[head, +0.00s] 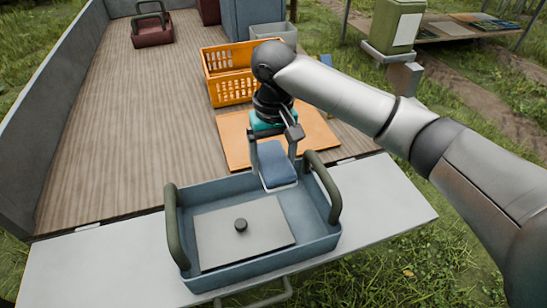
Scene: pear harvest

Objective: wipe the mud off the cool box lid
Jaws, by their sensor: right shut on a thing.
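A blue-grey open box (190,195) with two dark green handles stands on the pale tailgate in front; I take it for the cool box. Inside lies a flat grey lid-like panel (262,215) with a black knob (241,225); I see no clear mud on it. My right gripper (275,150) is shut on a blue pad (275,165) with a pale lower edge. It holds the pad at the box's far wall, behind the panel; I cannot tell whether the pad touches the box. My left gripper is out of view.
An orange board (233,140) lies behind my right gripper, with an orange crate (228,90) beyond. A red box (152,36) stands far left, a blue cabinet (250,18) at the back. The wooden bed left of the crate is clear. My right arm crosses the right side.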

